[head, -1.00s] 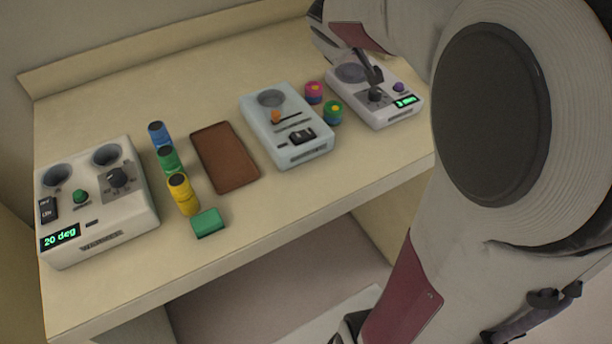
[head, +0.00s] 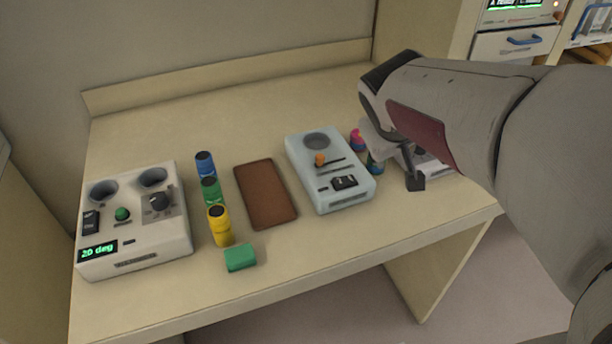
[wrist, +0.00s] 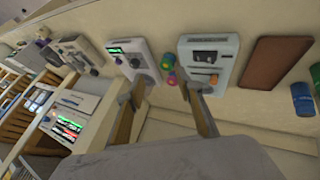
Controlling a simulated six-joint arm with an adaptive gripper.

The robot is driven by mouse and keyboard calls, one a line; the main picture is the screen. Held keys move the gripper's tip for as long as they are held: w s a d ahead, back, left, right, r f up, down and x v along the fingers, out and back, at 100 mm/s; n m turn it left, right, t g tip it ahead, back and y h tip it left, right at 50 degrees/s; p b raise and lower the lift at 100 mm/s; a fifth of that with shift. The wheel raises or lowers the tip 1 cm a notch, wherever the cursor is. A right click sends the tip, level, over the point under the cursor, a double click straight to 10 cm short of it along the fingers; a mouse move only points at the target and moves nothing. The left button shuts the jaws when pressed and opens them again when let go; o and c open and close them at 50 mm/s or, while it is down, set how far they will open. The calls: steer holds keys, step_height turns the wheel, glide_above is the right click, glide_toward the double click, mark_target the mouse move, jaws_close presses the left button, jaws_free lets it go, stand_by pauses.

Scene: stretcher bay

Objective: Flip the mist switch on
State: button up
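The pale blue device (head: 330,197) stands in the middle of the bench, with a black rocker switch (head: 344,182) near its front, a slot and an orange knob (head: 320,159). I cannot read its labels or tell which way the rocker is set. The device also shows in the wrist view (wrist: 228,48), with the rocker (wrist: 204,57) facing away from my gripper. My gripper (wrist: 165,88) is open and empty, its two fingers well apart. In the head view my gripper (head: 413,179) is right of the pale blue device, over the right-hand device, apart from the rocker.
A white device (head: 150,240) reading 20 deg stands at left. Blue (head: 205,163), green (head: 210,188) and yellow (head: 219,228) pots, a green block (head: 240,258) and a brown tray (head: 247,197) lie between. My arm partly hides the right-hand device (head: 437,165) and small pots (head: 357,139).

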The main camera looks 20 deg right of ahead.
steer(key=s+a+f+y, duration=0.2)
steer(key=s+a+y, duration=0.3)
steer(key=s+a, duration=1)
steer(key=shift+a, duration=1.25)
steer(key=shift+a+r, duration=0.1)
steer(key=shift+a+r, duration=0.1)
steer(key=shift+a, duration=0.05)
stand_by(0.6)
